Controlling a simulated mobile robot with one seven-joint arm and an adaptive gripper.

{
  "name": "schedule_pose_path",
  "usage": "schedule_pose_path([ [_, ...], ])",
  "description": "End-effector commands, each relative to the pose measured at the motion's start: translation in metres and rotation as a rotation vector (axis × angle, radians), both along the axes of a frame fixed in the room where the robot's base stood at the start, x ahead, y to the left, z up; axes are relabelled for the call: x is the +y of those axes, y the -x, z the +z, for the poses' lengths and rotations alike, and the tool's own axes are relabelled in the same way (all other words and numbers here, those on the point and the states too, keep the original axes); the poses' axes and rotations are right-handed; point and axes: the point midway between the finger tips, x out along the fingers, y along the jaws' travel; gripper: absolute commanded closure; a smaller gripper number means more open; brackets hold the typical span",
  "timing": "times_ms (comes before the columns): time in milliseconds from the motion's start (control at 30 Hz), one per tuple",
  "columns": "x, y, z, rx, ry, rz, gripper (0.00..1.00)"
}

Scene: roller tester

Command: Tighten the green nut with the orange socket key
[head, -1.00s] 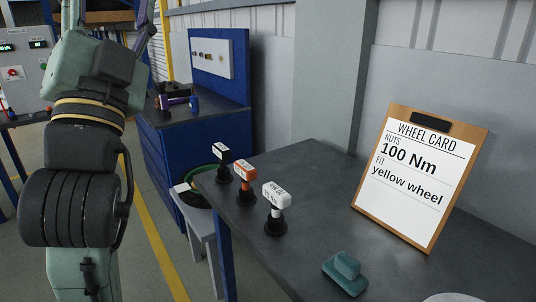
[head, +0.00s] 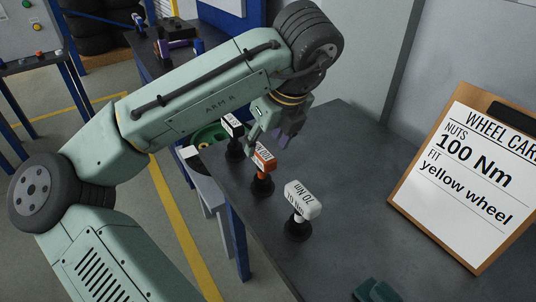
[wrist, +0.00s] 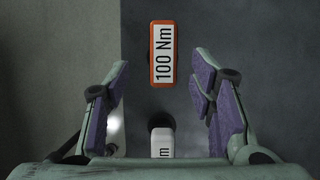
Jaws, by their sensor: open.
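The orange socket key (head: 263,158) stands upright on the dark bench, in a black base. In the wrist view the orange key (wrist: 154,82) shows from above, labelled "100 Nm", ahead of and between the open fingers. My gripper (head: 274,140) is open and empty, just behind and above the orange key in the head view. Its purple-padded fingers spread wide in the wrist view (wrist: 161,78). Contact with the key cannot be told. I cannot make out the green nut in any view.
White-topped keys stand on either side of the orange one: a near one (head: 303,198) and a far one (head: 232,125). A clipboard card (head: 462,175) reads "100 Nm", "yellow wheel". A teal object (head: 378,291) lies at the bench's front. A green round thing (head: 207,136) is beside the bench.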

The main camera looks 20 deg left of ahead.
Motion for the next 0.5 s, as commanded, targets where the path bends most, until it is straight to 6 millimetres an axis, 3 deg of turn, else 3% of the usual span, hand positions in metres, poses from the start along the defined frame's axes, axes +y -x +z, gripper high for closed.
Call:
schedule_pose_path([
  [200,0.009,-0.009,-0.032,-0.002,0.004,0.000,0.50],
  [500,0.019,-0.018,-0.055,-0.002,0.003,0.001,0.50],
])
